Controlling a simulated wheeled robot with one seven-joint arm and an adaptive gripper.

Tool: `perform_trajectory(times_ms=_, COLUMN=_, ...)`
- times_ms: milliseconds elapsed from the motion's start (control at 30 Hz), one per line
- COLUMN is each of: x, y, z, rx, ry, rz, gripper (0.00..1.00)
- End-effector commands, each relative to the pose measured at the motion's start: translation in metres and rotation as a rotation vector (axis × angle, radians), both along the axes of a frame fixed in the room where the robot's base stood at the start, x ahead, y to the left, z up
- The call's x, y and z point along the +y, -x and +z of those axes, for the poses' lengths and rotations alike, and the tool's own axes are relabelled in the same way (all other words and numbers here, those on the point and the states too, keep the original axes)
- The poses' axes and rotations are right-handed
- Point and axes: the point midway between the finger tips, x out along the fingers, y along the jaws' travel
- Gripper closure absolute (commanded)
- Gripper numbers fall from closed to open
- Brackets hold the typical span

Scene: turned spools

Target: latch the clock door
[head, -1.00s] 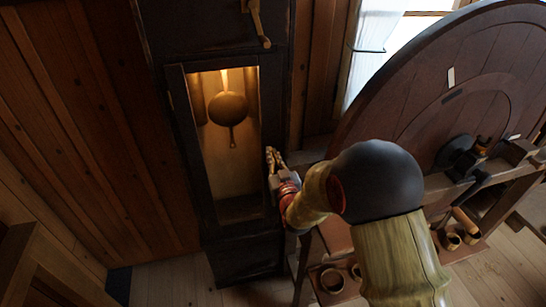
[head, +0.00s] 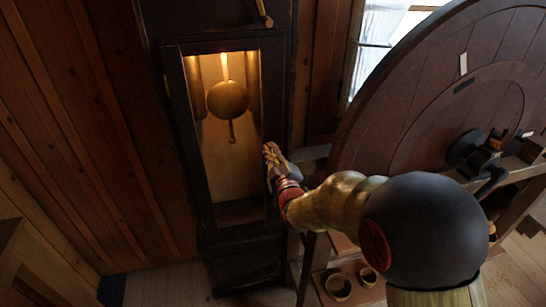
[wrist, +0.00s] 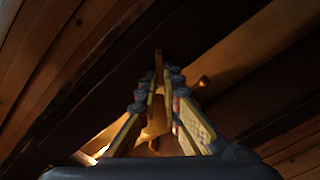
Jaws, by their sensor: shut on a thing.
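The tall dark clock case (head: 245,258) stands against the plank wall in the head view. Its framed door (head: 185,125) looks flush with the case, and a round brass pendulum (head: 227,98) hangs lit behind it. My gripper (head: 268,150) is at the right edge of the door, about half way down. In the wrist view its fingers (wrist: 158,88) converge on a thin brown piece (wrist: 158,62), seemingly the door latch. The fingers hide most of that piece, so its exact angle cannot be told. A small brass knob (wrist: 203,82) shows just right of the fingertips.
Small turned cups (head: 338,286) sit on a low shelf beneath. A brass handle (head: 265,14) hangs above the door. Floor left of the clock is clear.

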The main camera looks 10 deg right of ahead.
Motion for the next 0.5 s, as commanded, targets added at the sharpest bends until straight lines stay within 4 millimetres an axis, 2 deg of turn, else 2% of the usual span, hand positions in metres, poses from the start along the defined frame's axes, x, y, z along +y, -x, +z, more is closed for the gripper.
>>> perform_trajectory(times_ms=500, x=0.0029, y=0.0000, z=-0.0069, rx=0.000, ry=0.457, rz=0.001, gripper=1.00)
